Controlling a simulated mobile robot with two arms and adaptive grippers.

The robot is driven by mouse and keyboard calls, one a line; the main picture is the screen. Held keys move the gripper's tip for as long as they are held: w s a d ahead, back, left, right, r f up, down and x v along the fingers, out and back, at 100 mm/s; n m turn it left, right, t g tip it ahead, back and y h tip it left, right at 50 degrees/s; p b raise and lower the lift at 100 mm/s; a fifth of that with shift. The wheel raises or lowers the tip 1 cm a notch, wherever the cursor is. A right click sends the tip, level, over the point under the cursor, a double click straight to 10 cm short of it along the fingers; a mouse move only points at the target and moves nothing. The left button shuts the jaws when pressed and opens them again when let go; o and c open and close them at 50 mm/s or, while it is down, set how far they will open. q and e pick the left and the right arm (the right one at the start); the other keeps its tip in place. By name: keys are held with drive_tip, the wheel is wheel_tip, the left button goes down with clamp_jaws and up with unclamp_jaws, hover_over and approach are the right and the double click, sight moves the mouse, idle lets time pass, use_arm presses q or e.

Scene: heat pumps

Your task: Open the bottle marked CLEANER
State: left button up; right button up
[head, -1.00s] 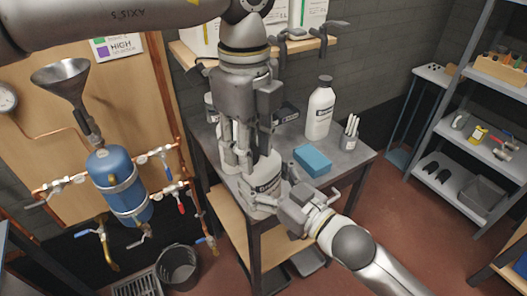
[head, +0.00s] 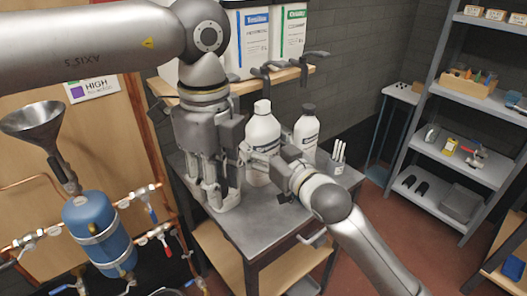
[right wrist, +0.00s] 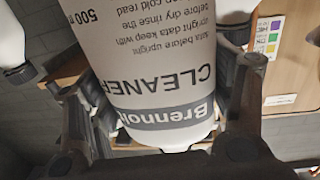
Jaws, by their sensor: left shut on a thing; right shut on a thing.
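The white CLEANER bottle (right wrist: 165,75) stands between the fingers of my right gripper (right wrist: 185,120), with its label upside down in the right wrist view. In the head view the bottle (head: 262,138) is upright, its white top clear of both grippers. I cannot tell if that top is a cap or a bare neck. My right gripper (head: 275,163) is shut on the bottle, coming from the lower right. My left gripper (head: 213,192) points down, left of the bottle and apart from it. It is shut on a white object (head: 230,200), mostly hidden by the fingers.
A dark-capped white bottle (head: 306,132) and a holder of white sticks (head: 335,163) stand on the grey table (head: 262,232). Large boxes (head: 248,42) stand on the shelf above. Blue tank pipework (head: 98,228) is at the left. The table's front part is clear.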

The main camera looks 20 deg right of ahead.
drive_tip(key=w+d+f, duration=0.1)
drive_tip(key=w+f, duration=0.7)
drive_tip(key=f, duration=0.2)
drive_tip(key=shift+w+d+p, duration=0.2)
drive_tip(key=shift+w+p, duration=0.05)
drive_tip(key=shift+p, duration=0.2)
drive_tip(key=shift+f, duration=0.2)
drive_tip(key=o, duration=1.5)
drive_tip(key=shift+f, duration=0.25)
drive_tip(key=o, duration=0.5)
drive_tip(key=shift+r, duration=0.1)
